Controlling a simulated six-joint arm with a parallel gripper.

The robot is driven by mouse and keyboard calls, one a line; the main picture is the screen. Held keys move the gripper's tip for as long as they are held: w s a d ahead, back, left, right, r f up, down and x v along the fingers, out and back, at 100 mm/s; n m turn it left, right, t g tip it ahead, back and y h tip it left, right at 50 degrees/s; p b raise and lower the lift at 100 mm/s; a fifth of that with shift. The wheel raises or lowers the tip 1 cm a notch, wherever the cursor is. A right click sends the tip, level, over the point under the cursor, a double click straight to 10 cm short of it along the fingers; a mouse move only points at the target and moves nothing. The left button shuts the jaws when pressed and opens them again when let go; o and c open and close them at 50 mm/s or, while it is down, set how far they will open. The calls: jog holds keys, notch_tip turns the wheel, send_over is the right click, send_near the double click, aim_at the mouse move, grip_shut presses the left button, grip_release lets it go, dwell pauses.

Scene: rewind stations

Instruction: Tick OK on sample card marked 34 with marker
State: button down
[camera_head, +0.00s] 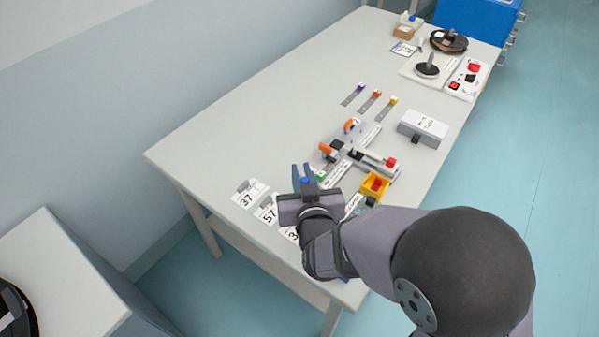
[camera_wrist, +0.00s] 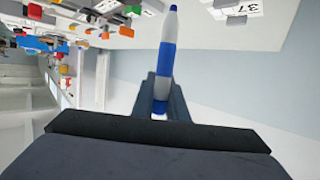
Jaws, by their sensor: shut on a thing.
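My gripper (camera_head: 302,175) is over the near part of the white table, beside the row of cards. It is shut on a blue and white marker (camera_wrist: 167,50), which points away from the jaws in the wrist view. In the head view only a blue bit of the marker (camera_head: 305,181) shows. A card whose number starts with 3 (camera_head: 290,234) lies partly hidden behind my gripper, so its full number cannot be read. Cards marked 37 (camera_head: 249,193) and 57 (camera_head: 267,211) lie to its left. The marker's tip appears clear of any card.
A grey box (camera_head: 422,129) is farther right. The table's left part (camera_head: 220,150) is clear.

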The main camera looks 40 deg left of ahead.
jog(key=shift+f+b, duration=2.3)
jog(key=shift+f, duration=0.65)
jog(key=shift+f+b, duration=0.45)
jog(key=shift+f, duration=0.05)
jog(key=shift+d+f, duration=0.1)
jog(key=shift+f, duration=0.15)
dwell(0.5)
notch_tip(320, 180, up, 7)
jog(key=p, duration=0.5)
jog(key=shift+r, duration=0.2)
jog(key=shift+w, duration=0.1)
dwell(0.4)
